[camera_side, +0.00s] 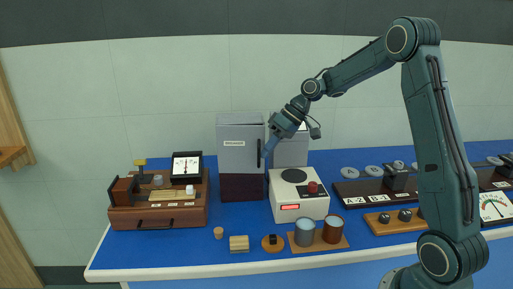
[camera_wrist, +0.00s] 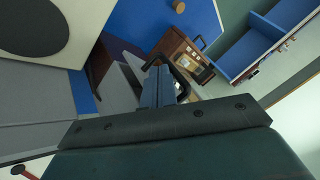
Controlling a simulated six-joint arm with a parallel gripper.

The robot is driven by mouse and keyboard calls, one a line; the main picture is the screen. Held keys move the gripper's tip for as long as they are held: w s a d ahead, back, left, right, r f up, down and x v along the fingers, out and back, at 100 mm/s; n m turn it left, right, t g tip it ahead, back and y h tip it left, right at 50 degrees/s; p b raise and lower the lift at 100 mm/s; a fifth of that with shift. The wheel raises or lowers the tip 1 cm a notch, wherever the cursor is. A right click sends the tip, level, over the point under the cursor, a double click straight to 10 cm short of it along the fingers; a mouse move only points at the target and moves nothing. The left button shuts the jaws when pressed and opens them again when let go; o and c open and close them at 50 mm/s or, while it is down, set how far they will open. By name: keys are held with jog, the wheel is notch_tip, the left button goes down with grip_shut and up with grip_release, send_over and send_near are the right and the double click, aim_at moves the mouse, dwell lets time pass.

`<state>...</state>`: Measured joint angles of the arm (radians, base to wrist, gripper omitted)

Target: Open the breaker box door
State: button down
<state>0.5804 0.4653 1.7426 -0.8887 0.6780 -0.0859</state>
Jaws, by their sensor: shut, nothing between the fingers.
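The breaker box is a grey cabinet with a small label on its door (camera_side: 238,142). It stands on a dark base at the back of the blue bench. A black upright handle (camera_side: 258,153) is on the right side of the door. The door looks closed or nearly so in the side view. My gripper (camera_side: 268,152) is shut and empty, pointing down beside the handle at the door's right edge. In the wrist view my gripper (camera_wrist: 160,72) is close to a black handle (camera_wrist: 155,60); I cannot tell whether they touch.
A white hot plate (camera_side: 299,203) with a red knob stands just right of the box. A wooden instrument case (camera_side: 155,214) is to the left. Two cups (camera_side: 304,233) (camera_side: 333,230) and small wooden pieces (camera_side: 239,244) are in front. Bare blue bench lies before the box.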

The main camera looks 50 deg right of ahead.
jog(key=s+a+m+t+h, duration=0.25)
jog(key=a+m+h, duration=0.25)
jog(key=a+m, duration=0.55)
jog(key=w+a+m+h, duration=0.5)
jog(key=w+a+m, duration=0.2)
jog(key=a, duration=0.2)
dwell(0.7)
jog(key=shift+g, duration=0.25)
jog(key=v, duration=1)
dwell(0.4)
